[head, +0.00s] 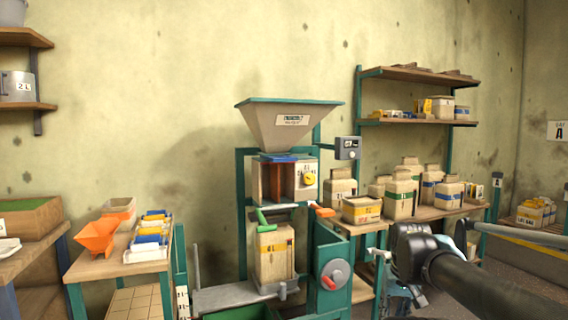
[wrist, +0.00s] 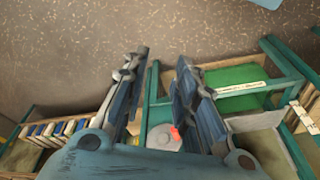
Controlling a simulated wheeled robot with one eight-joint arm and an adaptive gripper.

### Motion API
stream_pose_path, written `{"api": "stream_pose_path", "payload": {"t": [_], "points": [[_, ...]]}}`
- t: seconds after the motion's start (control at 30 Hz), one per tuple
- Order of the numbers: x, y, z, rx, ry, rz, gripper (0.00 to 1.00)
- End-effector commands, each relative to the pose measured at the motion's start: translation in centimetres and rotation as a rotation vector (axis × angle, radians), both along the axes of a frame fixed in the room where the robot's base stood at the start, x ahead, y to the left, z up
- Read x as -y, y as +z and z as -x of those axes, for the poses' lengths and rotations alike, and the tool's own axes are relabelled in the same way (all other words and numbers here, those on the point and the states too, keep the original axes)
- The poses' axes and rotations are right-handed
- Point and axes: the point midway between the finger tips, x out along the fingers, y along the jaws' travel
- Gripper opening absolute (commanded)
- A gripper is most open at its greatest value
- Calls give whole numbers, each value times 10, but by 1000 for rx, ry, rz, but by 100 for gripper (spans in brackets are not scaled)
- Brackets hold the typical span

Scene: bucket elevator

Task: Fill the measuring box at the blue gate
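The machine's pale hopper (head: 290,122) stands in the middle of the head view. The blue gate (head: 280,157) is a thin blue plate under the hopper. A green handle (head: 263,217) and an orange handle (head: 322,211) sit under the box. My gripper (head: 408,245) is right of the machine, apart from the gate. In the wrist view its fingers (wrist: 161,57) are spread with nothing between them.
A bag (head: 274,253) stands under the box. Several bags and boxes crowd the right bench (head: 425,214). An orange funnel (head: 97,235) and small packs (head: 152,230) are on the left table.

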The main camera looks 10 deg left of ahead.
Motion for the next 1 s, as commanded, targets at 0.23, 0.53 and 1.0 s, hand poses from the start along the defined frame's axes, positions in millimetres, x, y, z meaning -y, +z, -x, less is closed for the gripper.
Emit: {"api": "stream_pose_path", "payload": {"t": [0.23,0.53,1.0], "points": [[-76,59,-67,106,-6,-315,32],[-169,177,-169,242,-87,-806,32],[-219,341,-310,331,-336,-1444,32]]}}
